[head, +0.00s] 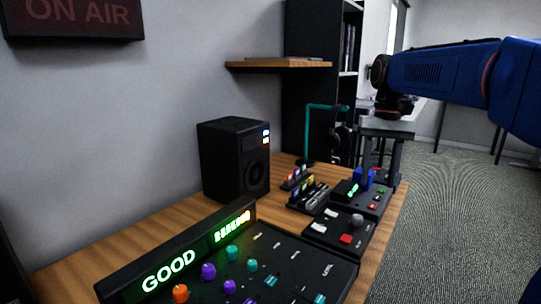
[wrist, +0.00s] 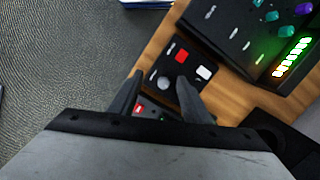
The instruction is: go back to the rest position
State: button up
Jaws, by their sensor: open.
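My gripper (head: 382,178) hangs down at the end of my blue arm, over the far right end of the wooden desk. Its two dark fingers are apart with nothing between them; they also show in the wrist view (wrist: 160,78). Below them in the wrist view is a black control box (wrist: 183,70) with a red button, a white button and a grey knob. A second black box (head: 372,199) with green lights and a blue piece on it stands close to the fingers in the head view. In the wrist view it is mostly hidden by my gripper.
A large mixer (head: 300,254) with a lit "GOOD" display fills the near desk (head: 92,258). A black speaker (head: 234,160), a teal headphone stand (head: 307,130) and a small rack (head: 314,194) stand behind. A wooden shelf (head: 278,65) juts from the wall. Carpeted floor lies right.

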jog(key=s+f+n+t, duration=0.1)
jog(key=s+f+t, duration=0.2)
jog(key=s+f, duration=0.6)
jog(key=s+d+f+n+t, duration=0.1)
jog(key=s+f+t, duration=0.2)
jog(key=s+f, duration=0.7)
jog(key=s, duration=0.6)
jog(key=shift+f+h, duration=0.2)
jog(key=shift+h, duration=0.2)
